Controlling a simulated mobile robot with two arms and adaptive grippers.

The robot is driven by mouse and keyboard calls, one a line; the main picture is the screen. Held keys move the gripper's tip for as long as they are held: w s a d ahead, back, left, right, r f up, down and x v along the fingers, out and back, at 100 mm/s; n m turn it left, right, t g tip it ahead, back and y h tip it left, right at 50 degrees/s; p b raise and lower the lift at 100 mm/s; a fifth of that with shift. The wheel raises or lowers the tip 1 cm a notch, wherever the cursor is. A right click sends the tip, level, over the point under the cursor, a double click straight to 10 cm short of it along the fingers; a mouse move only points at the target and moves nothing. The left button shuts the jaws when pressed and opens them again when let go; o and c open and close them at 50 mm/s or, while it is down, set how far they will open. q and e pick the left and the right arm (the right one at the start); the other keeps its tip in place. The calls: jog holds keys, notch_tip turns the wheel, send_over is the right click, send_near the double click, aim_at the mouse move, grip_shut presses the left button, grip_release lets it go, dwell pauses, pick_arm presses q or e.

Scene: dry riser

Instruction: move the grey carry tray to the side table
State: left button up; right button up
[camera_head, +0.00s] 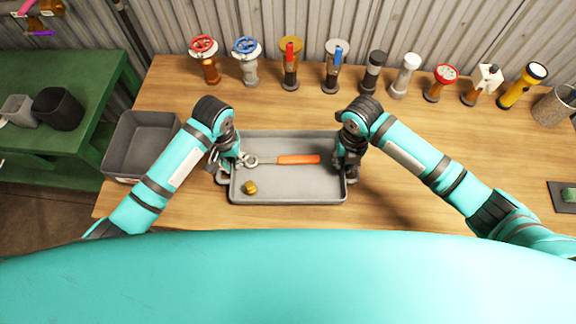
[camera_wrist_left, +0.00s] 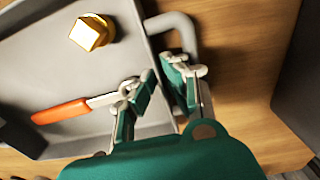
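The grey carry tray (camera_head: 300,192) lies flat on the wooden bench. In it are a wrench with an orange handle (camera_head: 298,159) and a brass fitting (camera_head: 250,187). The left wrist view also shows the tray (camera_wrist_left: 45,65) and its end handle (camera_wrist_left: 183,28). My left gripper (camera_head: 226,170) is at the tray's left end. In the left wrist view its fingers (camera_wrist_left: 160,95) stand apart at the handle, which they partly hide. My right gripper (camera_head: 347,168) is at the right end; its fingers are too small to read. The green side table (camera_head: 70,80) stands at the left.
A grey bin (camera_head: 118,150) stands on the bench between tray and side table.

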pick_arm(q)
jog(key=shift+f, duration=0.3)
pick_arm(e)
jog(key=shift+f, duration=0.3)
pick_arm(q)
jog(key=shift+c, duration=0.4)
pick_arm(e)
jog(key=shift+c, duration=0.4)
pick_arm(q)
grip_shut()
pick_arm(e)
grip_shut()
pick_arm(q)
jog(key=shift+r, duration=0.15)
pick_arm(e)
jog(key=shift+r, duration=0.15)
